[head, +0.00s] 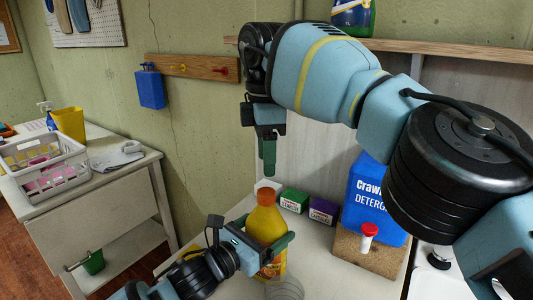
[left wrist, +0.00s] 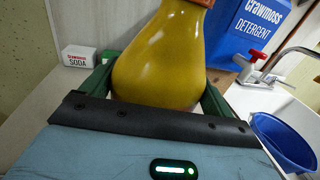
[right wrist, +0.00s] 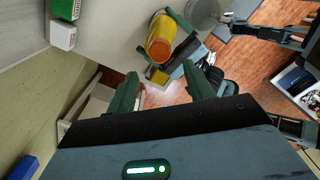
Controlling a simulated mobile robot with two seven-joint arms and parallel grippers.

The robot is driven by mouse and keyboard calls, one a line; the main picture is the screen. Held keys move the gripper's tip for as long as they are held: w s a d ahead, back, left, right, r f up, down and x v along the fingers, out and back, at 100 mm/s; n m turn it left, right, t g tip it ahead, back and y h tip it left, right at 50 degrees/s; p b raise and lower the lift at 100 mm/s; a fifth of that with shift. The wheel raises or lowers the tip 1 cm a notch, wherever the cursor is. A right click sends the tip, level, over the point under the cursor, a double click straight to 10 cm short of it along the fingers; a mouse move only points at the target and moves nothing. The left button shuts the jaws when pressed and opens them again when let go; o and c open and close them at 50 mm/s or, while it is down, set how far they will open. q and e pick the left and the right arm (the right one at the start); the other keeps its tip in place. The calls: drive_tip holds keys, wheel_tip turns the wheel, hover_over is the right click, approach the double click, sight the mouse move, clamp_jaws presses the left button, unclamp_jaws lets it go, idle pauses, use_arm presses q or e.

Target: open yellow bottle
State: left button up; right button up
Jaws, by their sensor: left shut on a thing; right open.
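The yellow bottle (head: 267,226) with an orange cap (head: 267,196) stands upright on the white counter (head: 318,272). In the left wrist view the yellow bottle (left wrist: 168,55) fills the space between my fingers. My left gripper (head: 268,246) is shut on the bottle's body from the front. My right gripper (head: 267,150) is open and empty, above the bottle, with its fingers pointing down. In the right wrist view the orange cap (right wrist: 158,51) shows beyond the fingertips, between and above them, apart from both fingers.
Green (head: 294,200) and purple (head: 323,211) boxes stand behind. A clear round glass item (head: 285,289) is in front. A blue bowl (left wrist: 285,141) lies right in the left wrist view.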

sight(266, 191)
drive_tip(key=m, duration=0.4)
drive_tip(key=shift+f, duration=0.15)
drive_tip(key=shift+f, duration=3.9)
